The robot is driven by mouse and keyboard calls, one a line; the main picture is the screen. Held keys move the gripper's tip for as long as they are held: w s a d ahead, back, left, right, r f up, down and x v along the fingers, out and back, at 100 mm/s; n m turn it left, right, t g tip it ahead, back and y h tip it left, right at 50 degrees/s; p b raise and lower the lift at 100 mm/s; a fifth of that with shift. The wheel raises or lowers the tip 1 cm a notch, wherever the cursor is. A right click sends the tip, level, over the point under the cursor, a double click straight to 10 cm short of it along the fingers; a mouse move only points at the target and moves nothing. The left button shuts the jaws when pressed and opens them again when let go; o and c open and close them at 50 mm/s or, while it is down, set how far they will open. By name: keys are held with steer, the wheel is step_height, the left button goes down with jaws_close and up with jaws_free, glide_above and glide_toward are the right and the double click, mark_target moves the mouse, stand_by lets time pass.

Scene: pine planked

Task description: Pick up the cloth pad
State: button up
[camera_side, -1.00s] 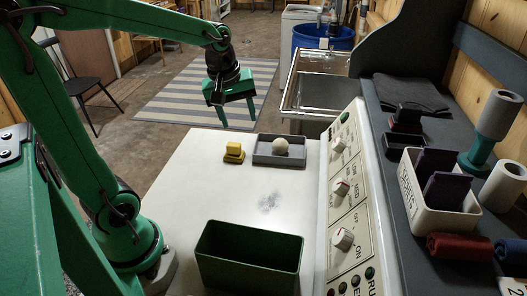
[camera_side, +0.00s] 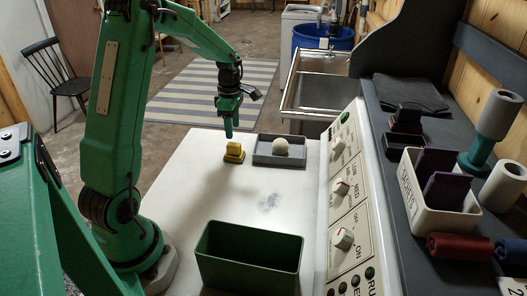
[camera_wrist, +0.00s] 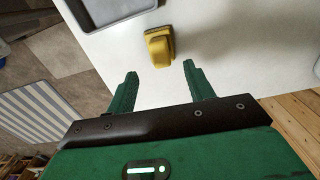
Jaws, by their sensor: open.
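A small yellow pad with a raised grip, which I take for the cloth pad (camera_side: 233,153), stands on the white worktop (camera_side: 200,200) near its far edge. In the wrist view the yellow pad (camera_wrist: 159,44) lies just beyond my fingertips, between their lines. My gripper (camera_side: 229,136) points down above and slightly behind the pad in the side view. Its two green fingers (camera_wrist: 160,69) are apart with nothing between them. In the side view the fingers overlap, so their gap is hidden there.
A dark green open bin (camera_side: 248,252) stands at the near edge. A grey smudge (camera_side: 270,201) marks the worktop. A knob panel (camera_side: 345,205) borders it on the right.

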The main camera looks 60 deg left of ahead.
mark_target(234, 144)
steer(key=shift+f, duration=1.35)
steer(key=shift+f, duration=2.6)
steer(key=c, duration=1.1)
steer(key=shift+r, duration=0.1)
